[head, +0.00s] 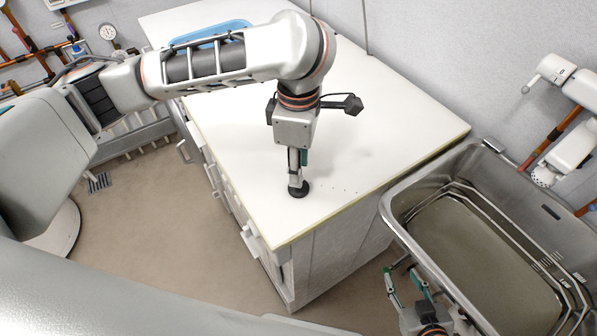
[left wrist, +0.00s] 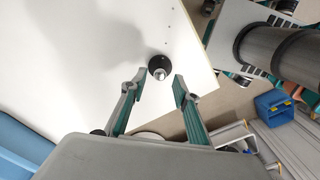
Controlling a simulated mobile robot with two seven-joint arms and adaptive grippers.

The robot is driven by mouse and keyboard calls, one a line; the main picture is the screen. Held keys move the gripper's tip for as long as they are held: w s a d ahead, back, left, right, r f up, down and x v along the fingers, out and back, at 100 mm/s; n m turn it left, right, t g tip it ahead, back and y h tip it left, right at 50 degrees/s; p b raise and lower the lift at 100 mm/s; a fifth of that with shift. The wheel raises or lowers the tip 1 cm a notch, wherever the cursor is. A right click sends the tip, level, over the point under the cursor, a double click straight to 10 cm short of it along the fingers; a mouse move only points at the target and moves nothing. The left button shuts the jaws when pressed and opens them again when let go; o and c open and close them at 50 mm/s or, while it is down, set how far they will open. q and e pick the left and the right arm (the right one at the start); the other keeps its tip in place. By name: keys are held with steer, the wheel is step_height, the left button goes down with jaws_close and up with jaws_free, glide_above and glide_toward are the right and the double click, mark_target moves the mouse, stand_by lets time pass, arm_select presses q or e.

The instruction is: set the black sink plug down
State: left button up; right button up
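The black sink plug (head: 299,191) is on the white countertop near its front edge, directly under my left gripper (head: 298,172). In the left wrist view the plug (left wrist: 157,63) is a round black disc with a shiny knob. It shows just beyond the gap between the left fingertips (left wrist: 158,84), which are spread apart on either side with nothing gripped between them. It looks flat on the counter. My right gripper (head: 401,271) is at the lower right beside the washtub, its fingers apart and empty.
The metal washtub basin (head: 392,213) stands right of the white counter (head: 400,118). A blue tray (head: 215,32) lies at the counter's back. Small dark holes dot the countertop right of the plug. The counter around the plug is otherwise clear. Pipes run along the walls.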

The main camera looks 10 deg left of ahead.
arm_select(q)
step_height(320, 180, up, 8)
steer(key=p, duration=0.1)
steer(key=shift+r, duration=0.15)
stand_by(0.4)
steer(key=shift+s, duration=0.1)
